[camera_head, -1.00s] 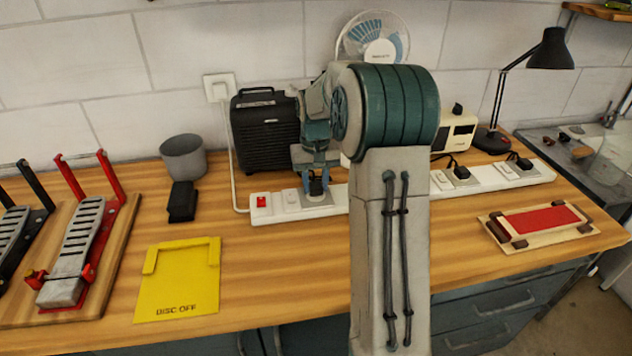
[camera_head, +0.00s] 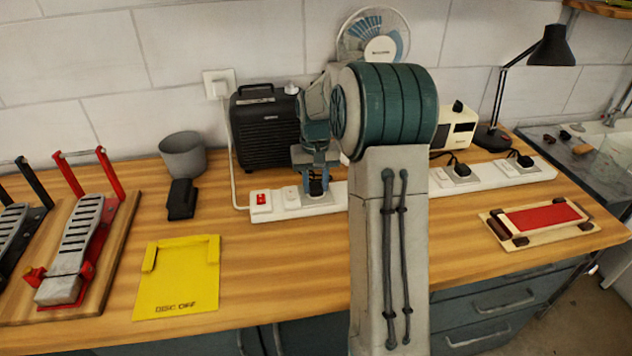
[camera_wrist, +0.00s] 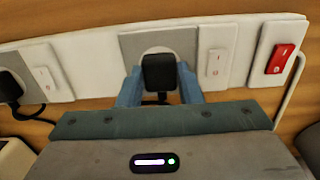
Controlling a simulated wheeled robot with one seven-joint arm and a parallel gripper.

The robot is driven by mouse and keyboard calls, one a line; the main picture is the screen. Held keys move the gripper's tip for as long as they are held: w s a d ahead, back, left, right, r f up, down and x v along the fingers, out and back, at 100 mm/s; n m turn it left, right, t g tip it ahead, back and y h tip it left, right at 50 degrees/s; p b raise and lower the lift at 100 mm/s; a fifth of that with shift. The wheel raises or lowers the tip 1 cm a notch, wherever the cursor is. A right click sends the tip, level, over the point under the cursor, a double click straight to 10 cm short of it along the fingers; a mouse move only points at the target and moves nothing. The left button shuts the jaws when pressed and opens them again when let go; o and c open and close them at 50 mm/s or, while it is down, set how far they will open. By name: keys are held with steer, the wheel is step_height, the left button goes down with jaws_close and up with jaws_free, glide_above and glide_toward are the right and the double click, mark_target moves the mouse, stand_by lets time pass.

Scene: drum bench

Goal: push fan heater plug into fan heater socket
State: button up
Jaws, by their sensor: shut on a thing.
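The black fan heater plug (camera_wrist: 160,72) is held between the blue fingers of my gripper (camera_wrist: 160,90), seen in the wrist view. My gripper (camera_head: 316,183) is shut on the plug, which stands over the left end of the white power strip (camera_head: 272,215). The plug is in front of a round socket on a grey plate (camera_wrist: 130,46), taken to be the fan heater socket; the plate also shows in the head view (camera_head: 327,197). The plug hides the socket's holes. I cannot tell how far the plug is in.
A red switch (camera_head: 261,198) sits at the strip's left end. Other black plugs (camera_head: 460,170) stand in sockets to the right. A black box (camera_head: 265,130) stands behind the strip. A yellow plate (camera_head: 182,285) lies in front. My arm hides the strip's middle.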

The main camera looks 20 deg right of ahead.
mark_target(315, 184)
steer(key=o, duration=1.1)
steer(key=shift+c, duration=0.2)
step_height(315, 184, up, 14)
steer(key=shift+w+f, duration=0.15)
steer(key=s+a+n+t, duration=0.1)
steer(key=s+a, duration=0.6)
steer(key=s, duration=0.5)
steer(key=s+a+f+t, duration=0.1)
steer(key=s+a+f, duration=0.1)
steer(key=s, duration=0.5)
steer(key=s+a+f+n+t, duration=0.1)
steer(key=s+a+f, duration=0.1)
steer(key=s+f, duration=0.3)
steer(key=s, duration=0.3)
steer(key=shift+s+a, duration=0.15)
steer(key=shift+a, duration=0.15)
